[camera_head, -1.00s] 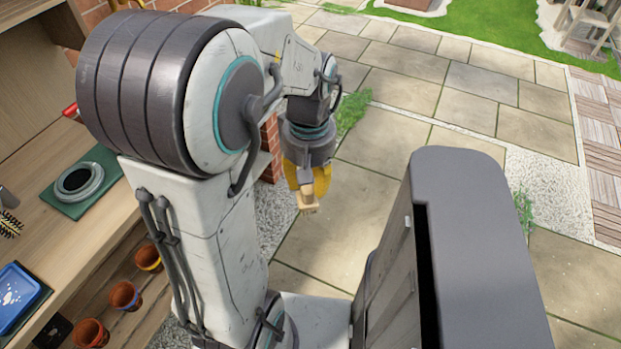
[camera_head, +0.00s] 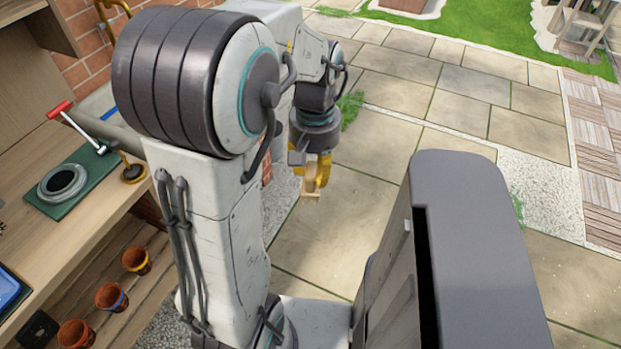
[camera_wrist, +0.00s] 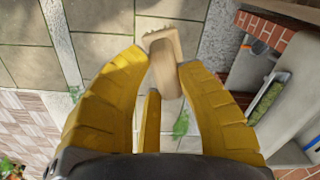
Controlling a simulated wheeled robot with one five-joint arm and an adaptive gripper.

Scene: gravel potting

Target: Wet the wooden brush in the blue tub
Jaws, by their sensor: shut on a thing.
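My gripper (camera_head: 318,175) is shut on the wooden brush (camera_head: 311,195), out over the paving beside the bench. In the wrist view the yellow fingers of my gripper (camera_wrist: 163,68) close on the pale wooden body of the brush (camera_wrist: 164,50). A blue, shallow container (camera_head: 8,287) is cut off at the left edge of the head view, on the bench. I cannot tell whether it is the blue tub, and its inside is mostly out of view.
The wooden bench (camera_head: 45,225) holds a green mat (camera_head: 88,190) with a grey ring-shaped pot (camera_head: 63,184), and a red-handled tool (camera_head: 75,125). Several terracotta pots (camera_head: 112,297) stand on the lower shelf. A grey trough (camera_wrist: 250,70) and brickwork are right in the wrist view. Paving is open.

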